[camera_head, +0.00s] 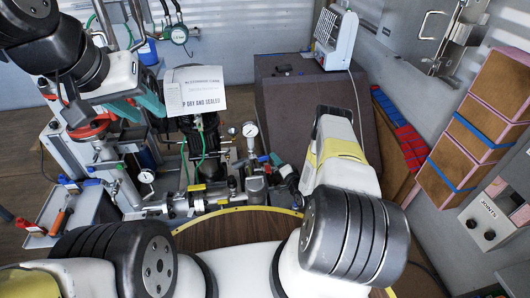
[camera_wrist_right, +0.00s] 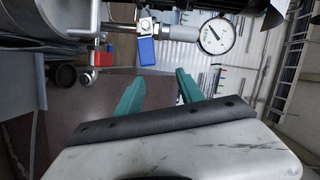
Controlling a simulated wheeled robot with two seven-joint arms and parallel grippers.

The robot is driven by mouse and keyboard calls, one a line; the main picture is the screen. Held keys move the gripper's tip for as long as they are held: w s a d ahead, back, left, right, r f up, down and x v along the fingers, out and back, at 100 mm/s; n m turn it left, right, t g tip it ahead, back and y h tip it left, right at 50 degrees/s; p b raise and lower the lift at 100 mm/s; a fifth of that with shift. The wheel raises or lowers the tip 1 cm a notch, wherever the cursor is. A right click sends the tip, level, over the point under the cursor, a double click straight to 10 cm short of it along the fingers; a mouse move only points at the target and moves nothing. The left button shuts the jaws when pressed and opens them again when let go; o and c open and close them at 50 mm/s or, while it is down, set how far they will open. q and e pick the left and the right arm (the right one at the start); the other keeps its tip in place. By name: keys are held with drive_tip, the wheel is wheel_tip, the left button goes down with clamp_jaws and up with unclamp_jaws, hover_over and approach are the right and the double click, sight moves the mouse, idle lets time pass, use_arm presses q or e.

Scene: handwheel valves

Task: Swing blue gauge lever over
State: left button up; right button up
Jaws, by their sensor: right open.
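The blue gauge lever (camera_wrist_right: 147,51) shows in the right wrist view, hanging below a small metal valve left of the white-faced pressure gauge (camera_wrist_right: 217,36). My right gripper (camera_wrist_right: 158,88) is open, its two teal fingers apart and nothing between them; the lever appears just beyond the fingertips, with no contact visible.
A paper sign (camera_head: 195,91) hangs behind the pipework. Another gauge (camera_head: 146,176) sits at the pipe's left. A grey tray (camera_head: 80,215) with tools lies at far left. A brown box and a white heater (camera_head: 336,38) stand behind my right arm.

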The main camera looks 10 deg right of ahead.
sight(264, 159)
drive_tip(key=s+a+f+m, duration=0.1)
drive_tip(key=s+a+f, duration=0.1)
drive_tip(key=s+f, duration=0.1)
drive_tip(key=shift+x, duration=4.05)
drive_tip(key=shift+w+r, duration=0.15)
drive_tip(key=shift+w, duration=0.05)
drive_tip(key=shift+c, duration=0.3)
clamp_jaws()
